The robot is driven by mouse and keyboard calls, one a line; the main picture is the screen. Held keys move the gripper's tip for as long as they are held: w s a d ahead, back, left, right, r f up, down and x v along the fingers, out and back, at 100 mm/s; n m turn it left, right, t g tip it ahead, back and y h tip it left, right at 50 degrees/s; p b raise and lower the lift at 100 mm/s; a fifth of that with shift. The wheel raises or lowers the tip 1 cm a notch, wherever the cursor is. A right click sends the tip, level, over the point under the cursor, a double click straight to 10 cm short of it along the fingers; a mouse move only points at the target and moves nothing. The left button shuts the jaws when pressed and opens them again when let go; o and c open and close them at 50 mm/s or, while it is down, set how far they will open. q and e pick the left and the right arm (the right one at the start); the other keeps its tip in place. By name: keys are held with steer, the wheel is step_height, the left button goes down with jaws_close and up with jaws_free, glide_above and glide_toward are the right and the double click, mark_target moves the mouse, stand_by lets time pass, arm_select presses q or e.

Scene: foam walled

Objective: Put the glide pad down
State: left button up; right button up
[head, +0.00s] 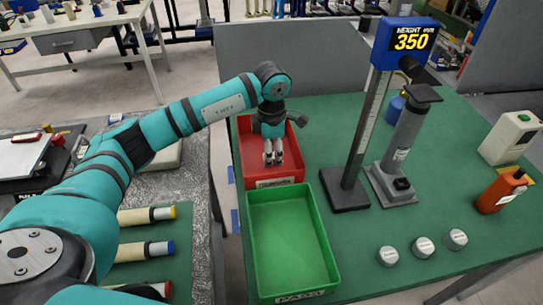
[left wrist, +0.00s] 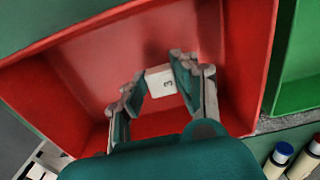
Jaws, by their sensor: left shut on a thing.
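My left gripper (head: 273,157) reaches down into the red tray (head: 245,135) on the green table. In the left wrist view its two fingers are shut on a small white glide pad (left wrist: 160,82) with a dark "3" on it. The red tray's inner wall and floor (left wrist: 85,85) surround the fingers and pad. I cannot tell whether the pad touches the tray floor. In the head view the pad is not clearly made out at the fingertips. My right gripper is not in view.
A green tray (head: 290,240) stands just in front of the red one and looks empty. To the right are a height gauge (head: 365,125) reading 350, a grey stand (head: 403,140), an orange bottle (head: 500,192) and white round weights (head: 423,247). A grey panel (head: 290,55) stands behind.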

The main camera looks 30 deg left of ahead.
arm_select(q)
steer(key=shift+f, duration=1.05)
steer(key=o, duration=1)
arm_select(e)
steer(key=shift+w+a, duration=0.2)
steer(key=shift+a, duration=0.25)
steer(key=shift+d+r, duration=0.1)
arm_select(q)
steer(key=shift+r, duration=0.25)
step_height(320, 180, up, 10)
steer(key=shift+r+b, duration=0.2)
steer(key=shift+b, duration=0.7)
steer(key=shift+r, duration=0.7)
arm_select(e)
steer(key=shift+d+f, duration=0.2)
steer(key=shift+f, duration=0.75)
